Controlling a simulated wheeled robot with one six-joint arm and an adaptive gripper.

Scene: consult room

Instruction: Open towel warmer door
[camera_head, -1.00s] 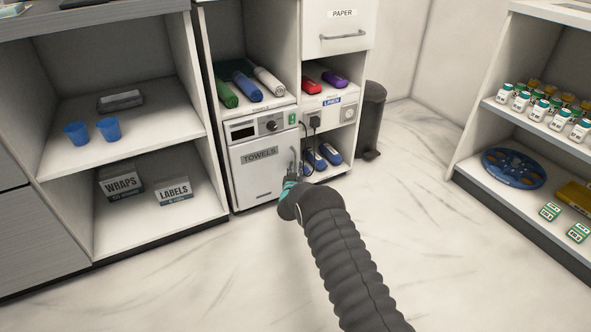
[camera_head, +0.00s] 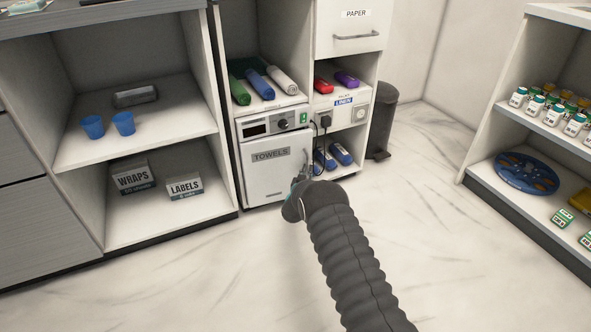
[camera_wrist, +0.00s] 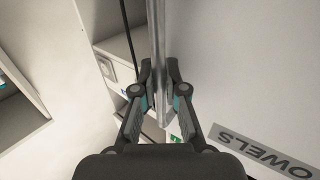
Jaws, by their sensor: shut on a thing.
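The towel warmer (camera_head: 262,125) is a white box low in the cabinet, with a dial and display above its door. Its door (camera_head: 272,180) carries a grey TOWELS label and looks closed or nearly so; I cannot tell which. The upright metal handle (camera_wrist: 157,40) is at the door's right side in the head view. My gripper (camera_wrist: 159,100) is shut on this handle in the wrist view, with a finger on each side of it. In the head view my gripper (camera_head: 301,180) is mostly hidden behind my dark arm.
Rolled towels (camera_head: 262,84) lie on the shelf above. A socket panel (camera_head: 340,115) with plugs and cords is to the right, above blue rolls (camera_head: 340,154). A dark bin (camera_head: 380,120) stands further right. The floor (camera_head: 440,230) in front is clear.

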